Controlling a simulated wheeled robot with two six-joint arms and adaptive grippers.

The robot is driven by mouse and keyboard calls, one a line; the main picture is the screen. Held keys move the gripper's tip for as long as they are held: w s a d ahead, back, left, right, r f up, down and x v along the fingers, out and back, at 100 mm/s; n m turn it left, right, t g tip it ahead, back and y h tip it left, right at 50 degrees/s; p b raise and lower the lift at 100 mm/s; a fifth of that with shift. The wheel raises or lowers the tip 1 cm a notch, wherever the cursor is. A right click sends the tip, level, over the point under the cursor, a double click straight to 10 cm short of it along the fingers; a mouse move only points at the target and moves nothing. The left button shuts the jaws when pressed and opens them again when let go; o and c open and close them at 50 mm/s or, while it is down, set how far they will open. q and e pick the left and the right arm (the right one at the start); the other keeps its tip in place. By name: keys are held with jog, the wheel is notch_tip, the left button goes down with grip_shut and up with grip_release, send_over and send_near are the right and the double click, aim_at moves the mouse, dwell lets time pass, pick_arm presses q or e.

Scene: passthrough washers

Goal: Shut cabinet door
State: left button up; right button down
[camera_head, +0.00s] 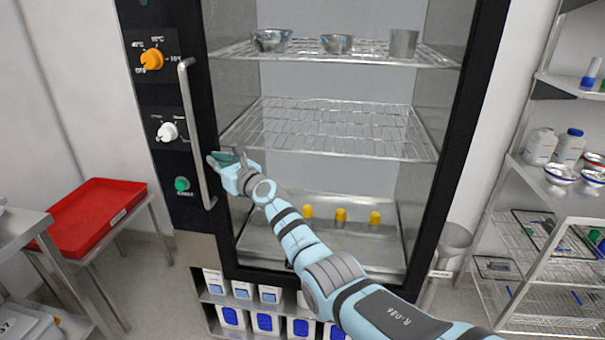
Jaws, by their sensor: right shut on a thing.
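The cabinet is tall, with a black frame (456,130) around a lit inside that shows through the front. A long silver bar handle (188,100) runs upright along the left side of its door. The door looks flush or nearly flush with the frame; I cannot tell if a small gap is left. My right gripper (220,159) is at the lower part of the handle, shut on it, with its arm reaching across the cabinet front from the lower right. The exact grip is partly hidden by the fingers. My left gripper is not in view.
Knobs (152,60) sit left of the handle. Inside are wire racks (330,127) with metal bowls (270,40) and yellow-topped items (340,215). A red tray (95,215) stands on a table at left; a metal shelf unit (560,190) stands at right.

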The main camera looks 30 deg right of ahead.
jog(key=s+d, duration=0.2)
jog(key=s, duration=1)
jog(key=d+f+m+h, duration=0.2)
jog(key=d+f+m, duration=0.1)
jog(key=f+m, duration=1.4)
jog(key=s+d+f+m+g+h, duration=0.1)
jog(key=s+d+f+m+g, duration=0.1)
jog(key=s+f+m, duration=0.45)
jog(key=s+d+f+m+g+h, duration=0.1)
jog(key=s+f+m+g, duration=0.15)
jog(key=f, duration=0.65)
jog(key=s+d+f+m+g+h, duration=0.1)
jog(key=s+d+f+m, duration=0.1)
jog(key=s+f+m, duration=0.45)
jog(key=s+a+f+m+g, duration=0.2)
jog(key=s+f+m+g, duration=0.35)
jog(key=s+f, duration=1.35)
jog(key=s+f+g, duration=0.1)
jog(key=s+g, duration=0.1)
jog(key=s, duration=0.6)
jog(key=s+a+f+g, duration=0.1)
jog(key=s+f, duration=0.1)
jog(key=s, duration=0.6)
jog(key=s+a+f+g+y, duration=0.1)
jog(key=s+g, duration=0.1)
jog(key=s, duration=0.6)
jog(key=shift+a+f+g, duration=0.2)
jog(key=shift+a+g, duration=0.05)
jog(key=shift+g, duration=0.05)
